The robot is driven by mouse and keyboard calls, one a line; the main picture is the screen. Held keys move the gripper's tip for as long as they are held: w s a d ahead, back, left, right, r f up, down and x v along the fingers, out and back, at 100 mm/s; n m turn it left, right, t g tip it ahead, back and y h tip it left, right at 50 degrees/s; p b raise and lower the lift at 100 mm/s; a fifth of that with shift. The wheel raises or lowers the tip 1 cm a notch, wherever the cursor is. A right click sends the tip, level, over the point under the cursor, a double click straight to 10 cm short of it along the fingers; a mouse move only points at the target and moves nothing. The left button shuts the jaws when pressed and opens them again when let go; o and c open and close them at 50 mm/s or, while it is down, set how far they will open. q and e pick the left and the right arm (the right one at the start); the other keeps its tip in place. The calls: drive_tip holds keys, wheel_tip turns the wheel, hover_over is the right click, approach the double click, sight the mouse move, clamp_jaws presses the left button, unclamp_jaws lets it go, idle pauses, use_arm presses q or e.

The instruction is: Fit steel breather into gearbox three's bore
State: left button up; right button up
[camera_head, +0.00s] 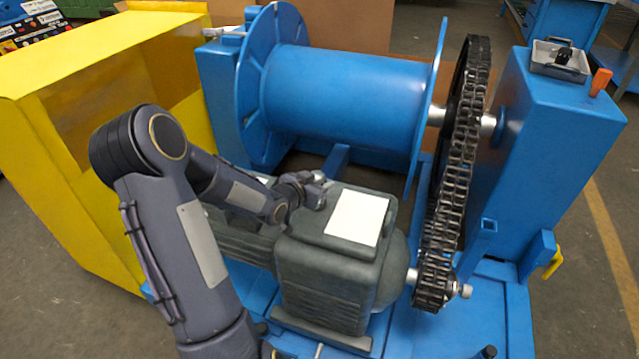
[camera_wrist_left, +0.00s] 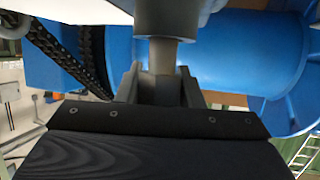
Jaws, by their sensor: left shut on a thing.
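My left gripper (camera_head: 312,190) is over the top of the dark grey-green gearbox (camera_head: 325,275), near the left edge of its white plate. It is shut on a grey cylindrical part, which looks like the steel breather. In the left wrist view the breather (camera_wrist_left: 168,22) stands between the fingers (camera_wrist_left: 163,85), with a wide body and a narrower stem. In the head view it is small and mostly hidden by the fingers. The bore does not show, and I cannot tell whether the breather touches the gearbox. No number shows on the gearbox. My right gripper is not in view.
A blue drum (camera_head: 345,100) stands behind the gearbox. A black chain (camera_head: 455,170) runs at its right. A blue pedestal (camera_head: 560,140) carries a grey tray (camera_head: 541,68) and an orange handle (camera_head: 600,82). A yellow guard (camera_head: 60,180) stands at the left.

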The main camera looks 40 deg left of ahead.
use_arm(q)
drive_tip(key=shift+f+b, duration=1)
drive_tip(key=shift+f, duration=0.25)
drive_tip(key=o, duration=1.1)
drive_tip(key=p+v, duration=0.2)
drive_tip(key=v, duration=0.5)
drive_tip(key=shift+s+r, duration=0.1)
drive_tip(key=shift+s, duration=0.3)
